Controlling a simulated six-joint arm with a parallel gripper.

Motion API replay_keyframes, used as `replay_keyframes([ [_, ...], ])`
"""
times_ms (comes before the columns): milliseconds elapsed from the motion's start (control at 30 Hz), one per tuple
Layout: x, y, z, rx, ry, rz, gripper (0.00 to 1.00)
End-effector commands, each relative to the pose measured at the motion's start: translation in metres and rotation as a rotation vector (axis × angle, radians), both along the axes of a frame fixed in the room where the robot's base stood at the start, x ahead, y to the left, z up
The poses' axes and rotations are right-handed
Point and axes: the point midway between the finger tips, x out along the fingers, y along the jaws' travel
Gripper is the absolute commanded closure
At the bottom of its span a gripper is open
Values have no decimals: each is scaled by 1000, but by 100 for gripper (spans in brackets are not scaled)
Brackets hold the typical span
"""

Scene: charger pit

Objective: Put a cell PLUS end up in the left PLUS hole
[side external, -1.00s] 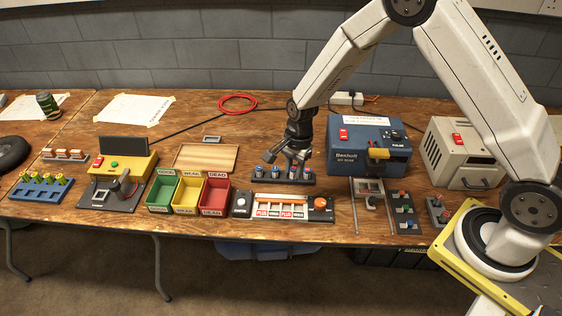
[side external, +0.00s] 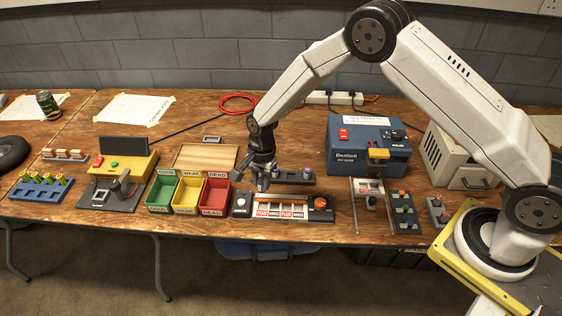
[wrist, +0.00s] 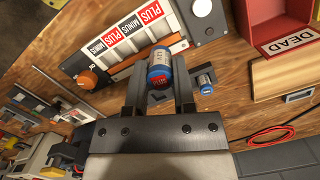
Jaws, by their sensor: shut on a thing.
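My gripper (side external: 262,181) is shut on a blue cell (wrist: 160,68) with a white band and a red patch.
Red (side external: 213,210), yellow and green bins stand to the left. The charger has an orange knob (side external: 320,202). A blue tester (side external: 350,160) stands at right.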

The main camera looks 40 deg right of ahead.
Motion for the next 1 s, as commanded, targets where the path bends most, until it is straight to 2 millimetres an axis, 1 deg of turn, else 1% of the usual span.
replay_keyframes([
  [700,0,0,-52,0,-1,-1,100],
  [1000,0,0,-60,0,0,0,100],
])
